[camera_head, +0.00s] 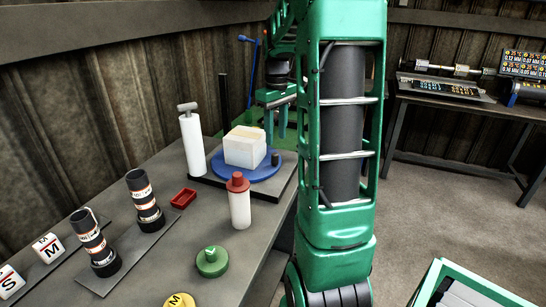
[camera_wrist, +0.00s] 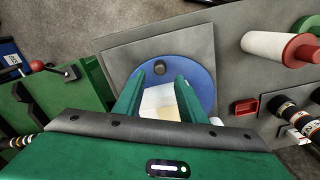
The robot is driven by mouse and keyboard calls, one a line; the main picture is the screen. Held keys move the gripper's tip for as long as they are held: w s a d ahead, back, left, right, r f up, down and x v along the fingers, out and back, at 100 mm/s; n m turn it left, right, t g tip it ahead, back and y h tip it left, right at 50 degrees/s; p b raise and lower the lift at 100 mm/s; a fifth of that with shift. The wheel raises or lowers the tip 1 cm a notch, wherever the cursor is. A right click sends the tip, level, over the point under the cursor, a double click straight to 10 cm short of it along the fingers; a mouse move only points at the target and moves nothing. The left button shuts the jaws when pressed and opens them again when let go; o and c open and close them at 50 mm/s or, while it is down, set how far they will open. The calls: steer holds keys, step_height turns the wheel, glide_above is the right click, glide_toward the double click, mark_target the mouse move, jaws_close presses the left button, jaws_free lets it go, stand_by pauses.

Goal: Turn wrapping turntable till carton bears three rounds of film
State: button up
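The cream carton (camera_head: 245,147) sits on the round blue turntable (camera_head: 262,174) on the bench. Whether film is on the carton, and how many rounds, I cannot tell. A short dark peg (camera_head: 275,160) stands near the turntable's rim. A white film roll (camera_head: 192,143) stands upright left of it. The carton (camera_wrist: 160,103) shows between the fingers, partly hidden.
A white bottle with red cap (camera_head: 239,205) stands close in front of the turntable. A second table (camera_head: 460,98) is at right, with open floor between.

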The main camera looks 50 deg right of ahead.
mark_target(276, 154)
step_height(276, 154, down, 9)
steer(key=shift+r, duration=0.15)
stand_by(0.4)
jaws_close()
